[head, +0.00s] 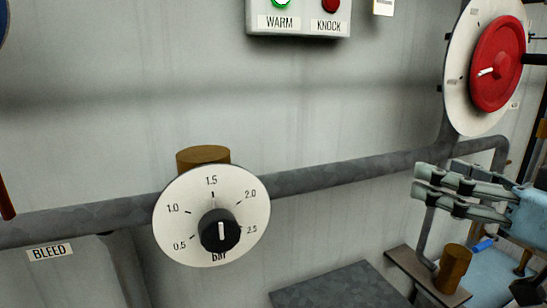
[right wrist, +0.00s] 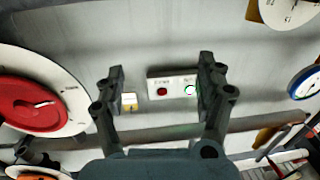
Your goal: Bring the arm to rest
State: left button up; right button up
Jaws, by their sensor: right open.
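My right gripper (head: 425,178) is at the right of the head view, in front of the wall and below the red handwheel. In the right wrist view its two fingers (right wrist: 155,82) are spread apart with nothing between them. The gripper touches nothing that I can see. My left gripper is not in view.
A bar dial with a black knob (head: 219,231) sits on the pipe (head: 330,178). A red wheel (head: 498,62) on a white disc is at upper right. A button box (head: 300,18) labelled WARM and KNOCK is above. A brown cylinder (head: 453,268) stands below the gripper.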

jog(key=w+d+f+m+g+h+b, duration=0.1)
jog(key=d+f+m+h, duration=0.15)
jog(key=f, duration=0.85)
jog(key=w+d+f+m+g+h, duration=0.1)
jog(key=d+f+m+h, duration=0.2)
jog(key=f, duration=0.8)
jog(key=s+d+f+g+h+b, duration=0.1)
jog(key=s+d+f+g, duration=0.15)
jog(key=f, duration=0.65)
jog(key=s+d+f+g+h, duration=0.15)
jog(key=s+f, duration=0.25)
jog(key=f, duration=0.6)
jog(key=s+f+g, duration=0.4)
jog(key=s+f, duration=1)
jog(key=f, duration=0.2)
jog(key=s+f+g, duration=0.2)
jog(key=s+f, duration=0.3)
jog(key=s, duration=0.6)
jog(key=s+a+f+g+h+b, duration=0.1)
jog(key=s+f+g, duration=0.2)
jog(key=s, duration=0.9)
notch_tip(320, 180, down, 2)
jog(key=shift+a+f, duration=0.1)
jog(key=shift+a, duration=0.15)
